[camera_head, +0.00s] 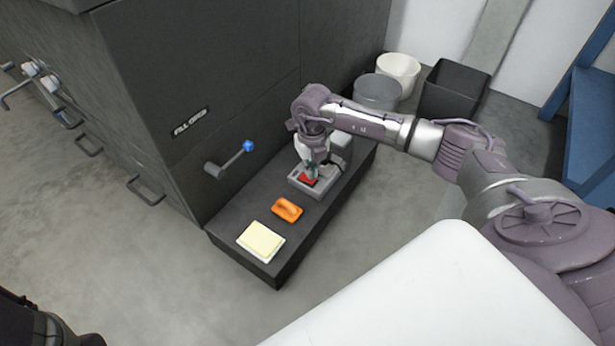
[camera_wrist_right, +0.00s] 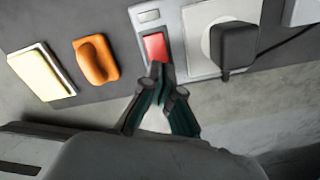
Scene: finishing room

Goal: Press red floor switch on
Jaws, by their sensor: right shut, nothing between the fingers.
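The red floor switch (camera_head: 309,180) sits in a grey housing on a low dark ledge (camera_head: 262,193). In the right wrist view the red rocker (camera_wrist_right: 154,46) is upright in the picture, beside a white socket holding a dark plug (camera_wrist_right: 234,45). My right gripper (camera_head: 312,172) points down at the switch. It also shows in the right wrist view (camera_wrist_right: 161,72), shut and empty, its tips at the lower end of the red rocker. I cannot tell whether the tips touch it or whether the rocker is on. My left gripper does not show.
An orange float (camera_head: 287,209) and a pale yellow pad (camera_head: 261,239) lie on the ledge nearer me. A crank with a blue knob (camera_head: 248,146) sticks out of the dark cabinet. Buckets (camera_head: 398,74) and a black bin (camera_head: 454,92) stand behind. Floor right of the ledge is clear.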

